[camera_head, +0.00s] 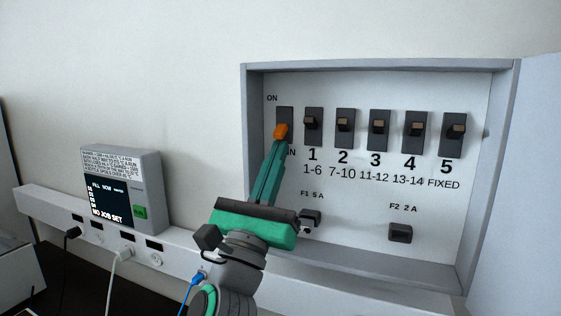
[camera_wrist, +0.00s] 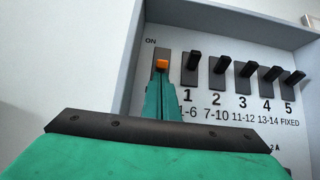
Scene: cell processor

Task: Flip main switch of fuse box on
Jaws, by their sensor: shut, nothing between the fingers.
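The fuse box (camera_head: 380,67) is mounted on the wall with its cover open to the right. Its main switch (camera_head: 281,131) is the leftmost one, an orange lever on a dark plate with "ON" printed above. It also shows in the wrist view (camera_wrist: 162,66). My gripper (camera_head: 277,146) is shut and empty, its green fingers pointing up at the orange lever from below. In the wrist view the fingertips (camera_wrist: 161,80) end right under the lever; contact cannot be told for certain. The fingers hide the lower plate and part of the label.
Several numbered black switches (camera_head: 379,128) stand in a row just right of the main switch. Fuse holders (camera_head: 400,233) sit below. The box's side walls and the open door (camera_head: 520,190) bound the space. A display unit (camera_head: 150,190) stands left on a socket rail.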

